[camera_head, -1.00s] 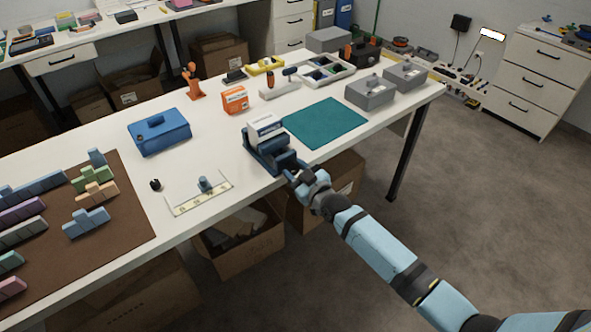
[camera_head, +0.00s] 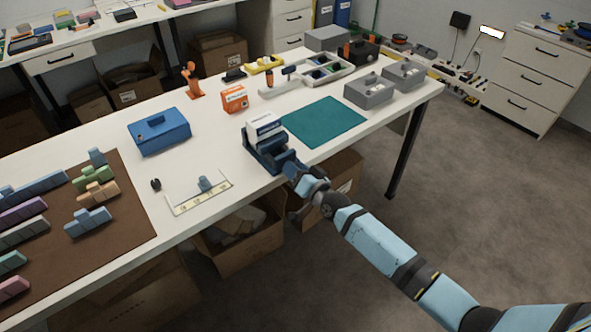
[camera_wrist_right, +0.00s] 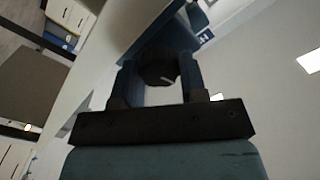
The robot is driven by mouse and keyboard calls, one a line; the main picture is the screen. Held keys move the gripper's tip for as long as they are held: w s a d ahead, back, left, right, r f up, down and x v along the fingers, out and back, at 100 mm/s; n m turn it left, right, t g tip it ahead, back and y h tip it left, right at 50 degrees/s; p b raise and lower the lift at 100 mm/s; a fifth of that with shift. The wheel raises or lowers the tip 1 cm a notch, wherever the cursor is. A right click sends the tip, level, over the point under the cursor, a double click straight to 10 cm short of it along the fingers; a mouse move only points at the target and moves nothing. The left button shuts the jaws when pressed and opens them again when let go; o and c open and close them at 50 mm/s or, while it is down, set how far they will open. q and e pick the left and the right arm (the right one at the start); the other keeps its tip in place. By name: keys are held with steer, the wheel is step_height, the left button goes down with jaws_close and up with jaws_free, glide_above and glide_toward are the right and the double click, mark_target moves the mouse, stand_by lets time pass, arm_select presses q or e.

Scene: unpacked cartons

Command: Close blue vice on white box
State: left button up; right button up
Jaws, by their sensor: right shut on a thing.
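The blue vice (camera_head: 254,154) stands at the front edge of the white table. The white box (camera_head: 264,127) sits upright in it, between its jaws; I cannot tell whether both jaws touch the box. My right gripper (camera_head: 293,172) is at the vice's near end, just beyond the table edge. In the right wrist view its two fingers (camera_wrist_right: 160,75) are shut on a dark round part, the vice's handle (camera_wrist_right: 158,68). The handle is largely hidden by the gripper in the head view. My left gripper is not in view.
A teal mat (camera_head: 322,121) lies right of the vice, and an orange box (camera_head: 234,99) stands behind it. A blue toolbox (camera_head: 159,131) and a small white tray (camera_head: 200,193) are to the left. Open cartons (camera_head: 240,238) sit under the table.

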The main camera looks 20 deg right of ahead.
steer(key=shift+m, duration=1)
steer(key=o, duration=0.9)
steer(key=v, duration=1.4)
steer(key=shift+w+p, duration=0.1)
steer(key=shift+p, duration=0.3)
